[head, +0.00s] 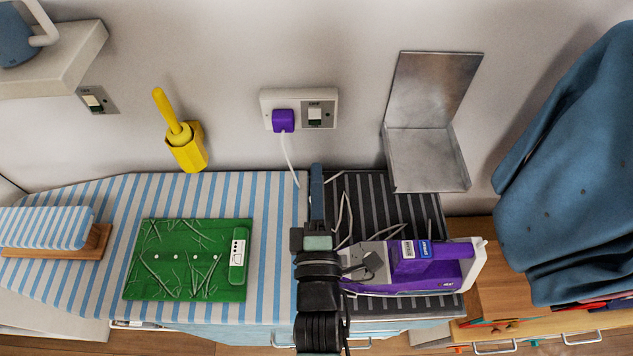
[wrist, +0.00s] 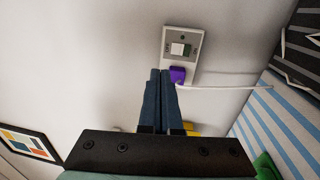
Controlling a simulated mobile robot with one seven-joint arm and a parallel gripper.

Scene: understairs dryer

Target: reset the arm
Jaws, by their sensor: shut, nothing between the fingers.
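My gripper (head: 316,170) reaches over the board toward the wall in the head view, its blue fingers together and empty. In the wrist view my gripper (wrist: 162,74) also shows shut, its fingertips overlapping the lower part of the wall socket in the picture. The purple plug (head: 283,120) sits in the socket (head: 322,108), up and left of my fingertips in the head view. In the wrist view the plug (wrist: 177,75) appears just right of the fingertips. I cannot tell whether they touch it.
A purple iron (head: 430,268) lies on the dark striped mat (head: 375,190), right of my arm. A green panel (head: 180,265) lies on the striped board (head: 275,205). A yellow holder (head: 188,152), metal shelf (head: 425,160) and hanging blue cloth (head: 575,170) are nearby. A white cable (head: 290,160) hangs from the plug.

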